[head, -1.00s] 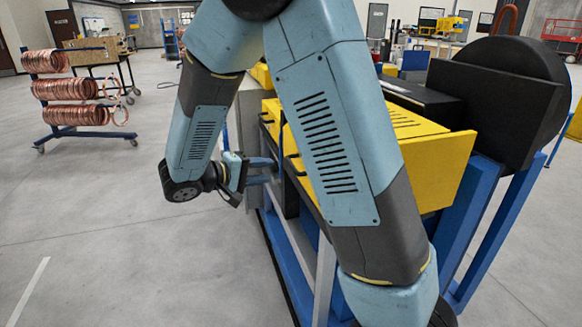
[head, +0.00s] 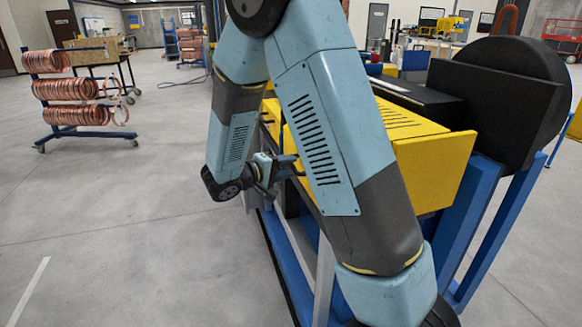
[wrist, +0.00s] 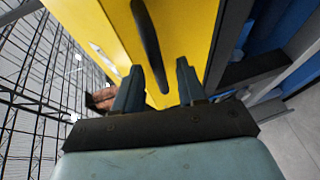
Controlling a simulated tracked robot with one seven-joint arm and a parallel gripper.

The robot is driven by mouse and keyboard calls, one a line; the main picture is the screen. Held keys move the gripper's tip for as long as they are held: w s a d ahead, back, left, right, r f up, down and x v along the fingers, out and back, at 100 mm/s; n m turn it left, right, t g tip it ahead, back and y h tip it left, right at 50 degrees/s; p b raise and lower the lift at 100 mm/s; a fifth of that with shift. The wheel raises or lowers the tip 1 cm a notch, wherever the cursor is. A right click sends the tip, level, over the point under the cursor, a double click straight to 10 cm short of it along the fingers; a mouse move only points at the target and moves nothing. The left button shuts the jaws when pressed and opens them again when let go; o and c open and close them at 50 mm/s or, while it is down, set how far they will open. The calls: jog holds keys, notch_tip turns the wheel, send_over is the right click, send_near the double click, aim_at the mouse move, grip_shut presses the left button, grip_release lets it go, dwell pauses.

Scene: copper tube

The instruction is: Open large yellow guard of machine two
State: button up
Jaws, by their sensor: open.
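The large yellow guard (head: 432,150) is on the blue-framed machine in the head view, and looks closed. Part of it is hidden behind my arm. In the wrist view a yellow panel (wrist: 183,30) fills the middle, with a black bar handle (wrist: 150,45) on it. My gripper (wrist: 158,82) is open, with its two fingers pointing at the panel and the handle's near end between or just ahead of them. I cannot tell if they touch. In the head view my gripper (head: 287,166) is beside the machine's left side, its fingertips partly hidden by my arm.
The machine's blue frame (head: 478,225) and a large black disc (head: 530,80) stand at the right. A rack of copper coils (head: 70,90) stands at the far left.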

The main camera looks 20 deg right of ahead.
jog(key=shift+x, duration=1.3)
grip_shut()
jog(key=shift+a, duration=0.1)
